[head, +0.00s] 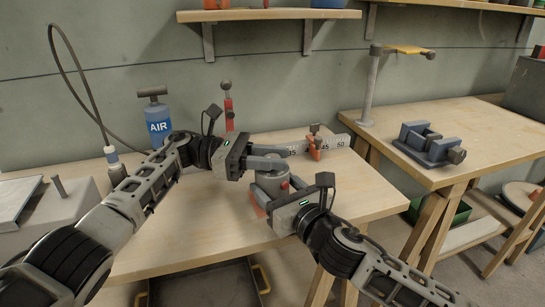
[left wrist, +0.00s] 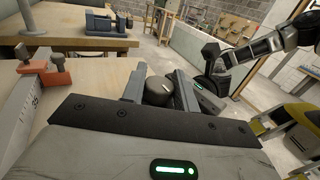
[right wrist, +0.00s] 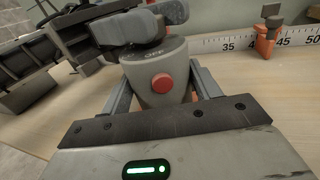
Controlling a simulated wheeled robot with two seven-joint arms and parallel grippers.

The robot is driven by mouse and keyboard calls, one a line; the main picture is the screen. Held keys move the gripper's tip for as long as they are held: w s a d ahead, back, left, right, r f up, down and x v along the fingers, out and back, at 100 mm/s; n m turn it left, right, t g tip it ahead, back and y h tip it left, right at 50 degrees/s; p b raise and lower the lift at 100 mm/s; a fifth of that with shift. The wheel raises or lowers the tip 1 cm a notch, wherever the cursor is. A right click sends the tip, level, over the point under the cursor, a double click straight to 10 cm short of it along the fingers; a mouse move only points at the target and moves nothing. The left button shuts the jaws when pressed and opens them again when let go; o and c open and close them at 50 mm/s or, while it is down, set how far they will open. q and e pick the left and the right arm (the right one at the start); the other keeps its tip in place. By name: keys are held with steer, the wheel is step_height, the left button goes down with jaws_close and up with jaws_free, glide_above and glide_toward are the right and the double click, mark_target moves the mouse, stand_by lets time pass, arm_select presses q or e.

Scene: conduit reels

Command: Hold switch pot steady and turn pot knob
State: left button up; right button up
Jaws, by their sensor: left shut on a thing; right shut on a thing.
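The switch pot (head: 271,184) is a grey rounded body standing upright on the wooden table. In the right wrist view the pot (right wrist: 150,62) shows a red button and the word OFF near its top rim. My right gripper (right wrist: 163,88) is shut on the pot's body, one finger on each side. The pot knob (left wrist: 158,88) is a dark round cap with a light mark, seen in the left wrist view. My left gripper (head: 281,157) is shut on the knob from the left, above the pot. Its fingers hide most of the knob in the head view.
A ruler with orange clamp (head: 315,145) lies behind the pot. A blue AIR bottle (head: 157,122) and a red upright tool (head: 228,108) stand at the back. A second table (head: 480,125) at right carries a grey-blue vise (head: 428,146). The table's front left is clear.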

arm_select(q)
steer(key=shift+f, duration=0.15)
steer(key=o, duration=1)
steer(key=shift+c, duration=0.2)
steer(key=shift+a, duration=0.15)
steer(key=w+a, duration=0.1)
steer(key=a, duration=1)
steer(key=shift+w+a, duration=0.35)
steer(key=shift+w, duration=0.05)
